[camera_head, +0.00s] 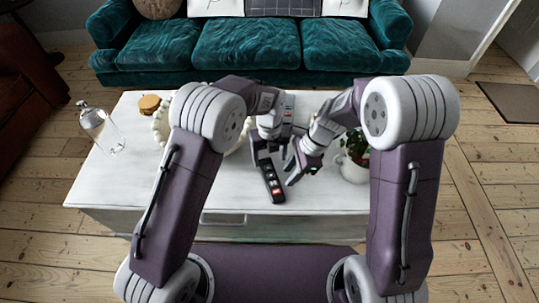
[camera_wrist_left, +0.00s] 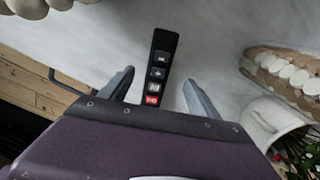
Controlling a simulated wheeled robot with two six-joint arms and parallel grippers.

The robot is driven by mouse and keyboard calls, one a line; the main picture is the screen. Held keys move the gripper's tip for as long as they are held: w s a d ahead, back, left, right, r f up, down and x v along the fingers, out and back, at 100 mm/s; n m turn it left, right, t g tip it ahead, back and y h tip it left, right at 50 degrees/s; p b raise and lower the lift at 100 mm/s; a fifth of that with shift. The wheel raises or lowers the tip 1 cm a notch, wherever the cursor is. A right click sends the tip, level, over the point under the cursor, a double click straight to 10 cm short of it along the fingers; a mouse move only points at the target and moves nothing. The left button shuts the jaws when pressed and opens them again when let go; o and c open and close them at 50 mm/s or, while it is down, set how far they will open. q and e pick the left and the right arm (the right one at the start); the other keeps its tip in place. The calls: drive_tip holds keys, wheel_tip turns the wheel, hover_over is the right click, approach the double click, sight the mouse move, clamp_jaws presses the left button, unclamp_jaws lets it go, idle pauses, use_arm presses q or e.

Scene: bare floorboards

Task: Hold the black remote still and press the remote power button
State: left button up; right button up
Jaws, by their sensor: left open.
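The black remote (camera_head: 271,182) lies flat on the white table, long side pointing roughly toward me. In the left wrist view the remote (camera_wrist_left: 160,65) shows several buttons, with a red power button (camera_wrist_left: 152,100) at its near end. My left gripper (camera_head: 267,150) is open above the far end of the remote. In its wrist view its two fingers (camera_wrist_left: 158,92) stand apart on either side of the remote, with gaps visible. My right gripper (camera_head: 298,170) hangs just right of the remote, apart from its near end; its fingers are too small to judge.
The white table (camera_head: 120,185) also holds a glass bottle (camera_head: 101,130), a small stack of brown items (camera_head: 149,104), a white beaded bowl (camera_head: 160,124) and a potted plant (camera_head: 354,168) close right of my right gripper. The table's front left is clear.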

sight(270, 172)
use_arm(q)
wheel_tip(270, 172, down, 8)
drive_tip(key=shift+f, duration=0.15)
clamp_jaws()
idle(0.3)
use_arm(e)
clamp_jaws()
idle(1.9)
